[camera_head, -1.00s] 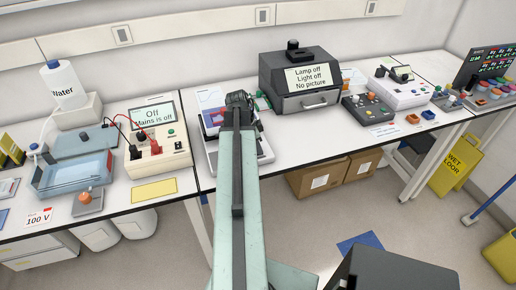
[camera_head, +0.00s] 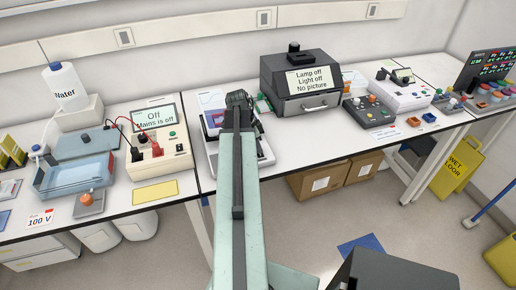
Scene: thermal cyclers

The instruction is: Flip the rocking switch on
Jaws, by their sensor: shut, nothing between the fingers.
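A cream power unit (camera_head: 172,163) stands on the left bench, with a screen (camera_head: 154,116) reading "Off, Mains is off". Red and black leads run from the unit to the left. My gripper (camera_head: 238,98) is at the far end of my outstretched arm, shut and empty. It appears over a white device to the right of the power unit, apart from the unit. My arm hides part of that device.
A blue tray (camera_head: 72,178) and a water bottle (camera_head: 66,85) stand left of the power unit. A dark box (camera_head: 302,104) reading "Lamp off" stands to the right. A yellow pad (camera_head: 155,192) lies before the power unit. Cardboard boxes (camera_head: 320,181) sit under the bench.

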